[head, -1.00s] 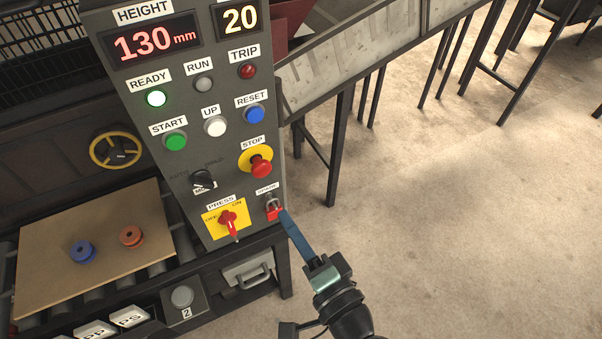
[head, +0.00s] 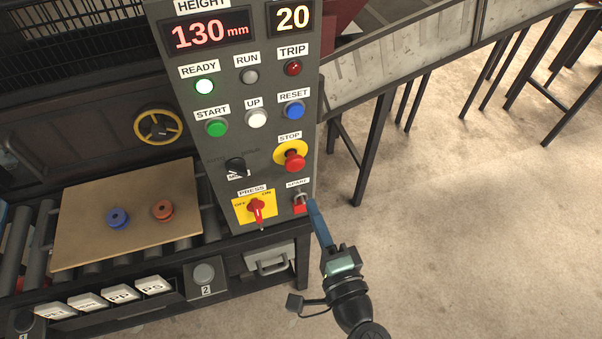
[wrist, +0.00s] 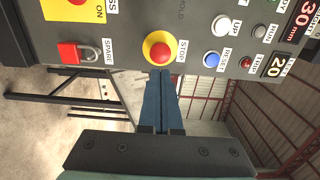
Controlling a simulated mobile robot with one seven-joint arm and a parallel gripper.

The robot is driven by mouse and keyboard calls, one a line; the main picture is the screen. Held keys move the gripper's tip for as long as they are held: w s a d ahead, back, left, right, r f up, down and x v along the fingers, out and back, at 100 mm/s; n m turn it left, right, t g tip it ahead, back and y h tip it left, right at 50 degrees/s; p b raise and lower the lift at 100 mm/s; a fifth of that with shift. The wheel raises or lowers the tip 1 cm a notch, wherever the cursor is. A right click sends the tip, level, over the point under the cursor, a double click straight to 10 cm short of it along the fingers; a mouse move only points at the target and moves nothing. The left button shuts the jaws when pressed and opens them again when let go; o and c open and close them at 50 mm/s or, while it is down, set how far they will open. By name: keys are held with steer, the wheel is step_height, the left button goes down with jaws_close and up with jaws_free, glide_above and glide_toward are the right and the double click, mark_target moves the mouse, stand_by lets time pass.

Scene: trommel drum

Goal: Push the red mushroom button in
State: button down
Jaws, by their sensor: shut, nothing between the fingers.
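The red mushroom button (head: 295,160) sits on a yellow round plate under the STOP label, on the right side of the grey control panel (head: 221,165). My gripper (head: 312,203) is shut and empty, with blue fingers pointing up toward the panel. In the head view its tips are below and right of the button, near the red padlock. In the wrist view the fingertips (wrist: 160,72) overlap the lower edge of the yellow plate; I cannot tell whether they touch it.
A red padlock (head: 300,207) hangs by the SPARE label below the button. The red PRESS switch (head: 257,210) on a yellow plate is left of it. The blue RESET button (head: 294,110) is above. Open floor (head: 480,240) lies to the right.

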mark_target(296, 167)
steer(key=p+x, duration=0.1)
steer(key=x, duration=0.6)
steer(key=shift+w, duration=0.2)
steer(key=shift+w+a, duration=0.15)
steer(key=shift+w, duration=0.25)
